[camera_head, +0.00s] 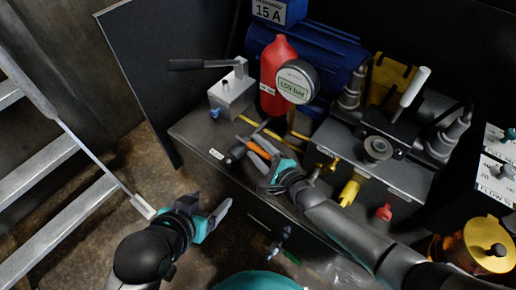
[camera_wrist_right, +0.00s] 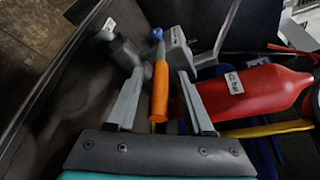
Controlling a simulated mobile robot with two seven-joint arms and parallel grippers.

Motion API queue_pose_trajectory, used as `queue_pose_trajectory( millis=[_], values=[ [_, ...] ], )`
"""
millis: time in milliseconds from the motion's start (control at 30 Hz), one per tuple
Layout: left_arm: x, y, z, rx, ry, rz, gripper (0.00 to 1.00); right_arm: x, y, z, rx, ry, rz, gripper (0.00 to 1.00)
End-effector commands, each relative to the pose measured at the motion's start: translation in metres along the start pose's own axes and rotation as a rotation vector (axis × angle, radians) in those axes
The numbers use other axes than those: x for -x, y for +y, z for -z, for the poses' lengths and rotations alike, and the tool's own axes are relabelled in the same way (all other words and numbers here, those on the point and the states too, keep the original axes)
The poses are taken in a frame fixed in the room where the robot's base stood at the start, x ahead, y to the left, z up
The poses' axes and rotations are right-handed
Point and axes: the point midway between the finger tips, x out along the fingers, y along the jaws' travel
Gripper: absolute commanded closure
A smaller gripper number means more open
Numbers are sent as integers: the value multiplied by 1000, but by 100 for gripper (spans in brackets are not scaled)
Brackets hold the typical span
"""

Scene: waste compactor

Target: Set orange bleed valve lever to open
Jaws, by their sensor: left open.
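The orange bleed valve lever (camera_head: 258,148) is at the front of the bench, left of my right arm. It also shows in the right wrist view (camera_wrist_right: 160,92), pointing up the picture between the fingers. My right gripper (camera_head: 256,148) is open around the lever, with a visible gap on both sides in the wrist view (camera_wrist_right: 159,74). The lever's lower end is partly hidden by my gripper. My left gripper (camera_head: 211,202) is open and empty, below and left of the bench, apart from the lever.
A red bottle (camera_head: 281,72) and a round pressure gauge (camera_head: 295,82) stand behind the lever. A grey block with a hand lever (camera_head: 234,94) is at the back left. A yellow valve handle (camera_head: 349,193) and red knob (camera_head: 384,212) are right. A ladder (camera_head: 45,165) stands far left.

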Motion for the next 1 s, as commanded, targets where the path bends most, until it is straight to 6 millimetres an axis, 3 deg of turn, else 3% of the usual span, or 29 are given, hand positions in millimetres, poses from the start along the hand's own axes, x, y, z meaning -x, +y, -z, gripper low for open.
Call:
queue_pose_trajectory(
  millis=[67, 433, 1000],
  values=[
    [0, 0, 0, 0, -1, 0, 20, 0, 0, 0, 0, 0, 0, 58],
    [0, 0, 0, 0, -2, 0, 20, 0, 0, 0, 0, 0, 0, 100],
    [0, 0, 0, 0, -1, 1, 20, 0, 0, 0, 0, 0, 0, 100]
  ],
)
